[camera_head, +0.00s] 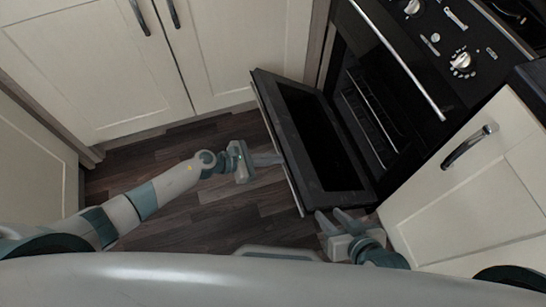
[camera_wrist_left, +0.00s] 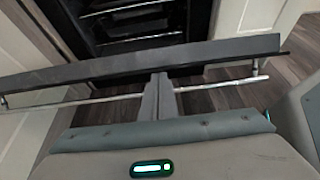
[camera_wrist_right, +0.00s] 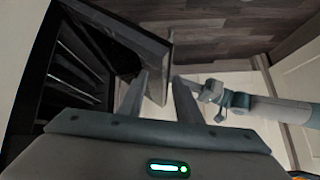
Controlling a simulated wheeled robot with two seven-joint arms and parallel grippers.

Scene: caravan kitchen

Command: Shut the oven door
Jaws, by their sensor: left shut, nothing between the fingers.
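The black oven (camera_head: 375,100) stands at the right in the head view. Its lower door (camera_head: 315,135) hangs open, tilted out over the floor, with the racks inside visible. A silver bar handle (camera_wrist_left: 75,102) runs along the door's outer side in the left wrist view. My left gripper (camera_head: 280,159) is shut and empty, its fingertips at the outer side of the door by the handle; I cannot tell whether they touch. My right gripper (camera_head: 329,212) is open near the door's near corner. In the right wrist view the door edge (camera_wrist_right: 160,52) shows beyond its fingers.
White cabinets (camera_head: 90,70) with dark handles line the back, and another cabinet (camera_head: 480,180) stands right of the oven. A second, upper oven handle (camera_head: 400,60) lies under the control knobs. Dark wooden floor (camera_head: 190,215) is clear left of the door.

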